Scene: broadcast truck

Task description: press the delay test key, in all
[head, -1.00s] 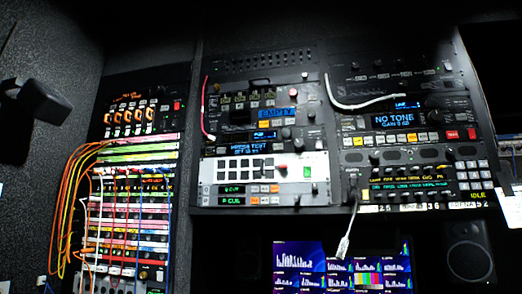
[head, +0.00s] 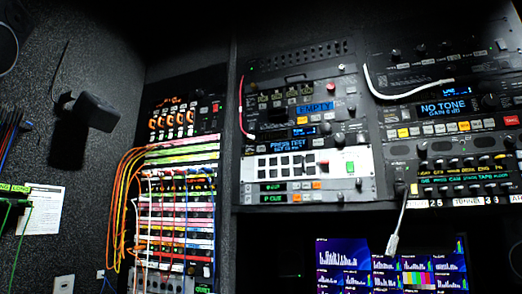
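A rack unit with a blue display (head: 288,144) reading "PRESS TEST" and a smaller second line sits in the middle rack. Small lit keys and a dark knob (head: 339,138) are on or near this unit, with a small lit blue screen (head: 304,131) just above. The keys are too small to read, so I cannot tell which one is the delay test key. My gripper is not in view.
A patch bay (head: 180,215) with many coloured cables stands left of the middle rack. A cable with a pale plug (head: 393,243) hangs before the lower monitors (head: 340,262). A dark bracketed fixture (head: 92,112) juts from the left wall.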

